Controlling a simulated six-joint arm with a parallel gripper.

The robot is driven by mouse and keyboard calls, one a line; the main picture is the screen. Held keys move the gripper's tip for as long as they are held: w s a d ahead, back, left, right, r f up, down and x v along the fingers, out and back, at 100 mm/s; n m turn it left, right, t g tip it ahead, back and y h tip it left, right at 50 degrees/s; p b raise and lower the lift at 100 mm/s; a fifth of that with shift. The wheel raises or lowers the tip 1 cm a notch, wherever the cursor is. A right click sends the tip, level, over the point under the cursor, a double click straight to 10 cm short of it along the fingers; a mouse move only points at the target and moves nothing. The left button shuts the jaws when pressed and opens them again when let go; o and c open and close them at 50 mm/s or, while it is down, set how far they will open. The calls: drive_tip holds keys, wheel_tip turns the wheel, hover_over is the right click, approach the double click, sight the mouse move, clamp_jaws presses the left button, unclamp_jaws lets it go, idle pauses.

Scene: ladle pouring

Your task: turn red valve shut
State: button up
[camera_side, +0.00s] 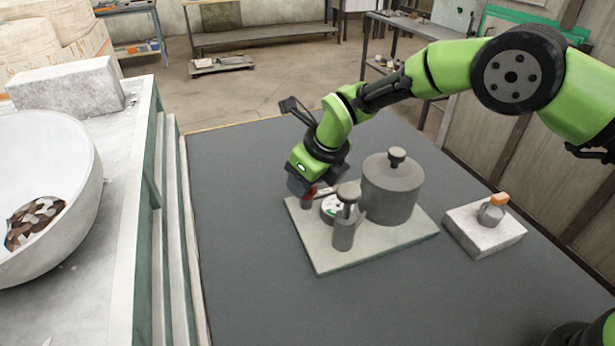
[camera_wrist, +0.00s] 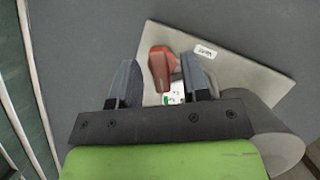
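The red valve handle (camera_wrist: 160,66) shows in the wrist view between the two dark fingers of my gripper (camera_wrist: 158,78). The gripper is open. The handle lies close to the right finger, with a gap to the left finger; I cannot tell whether it touches the right one. In the side view my gripper (camera_side: 304,188) is low over the left back part of a pale base plate (camera_side: 385,246). Only a small bit of the red valve (camera_side: 312,190) shows there, and the gripper hides the rest.
On the plate stand a large grey lidded tank (camera_side: 391,190), a slim grey cylinder (camera_side: 343,232) and a white-faced dial (camera_side: 333,210) close to the gripper. A white bowl (camera_side: 70,180) stands left. The front mat is clear.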

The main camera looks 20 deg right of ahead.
drive_tip(key=v, duration=1)
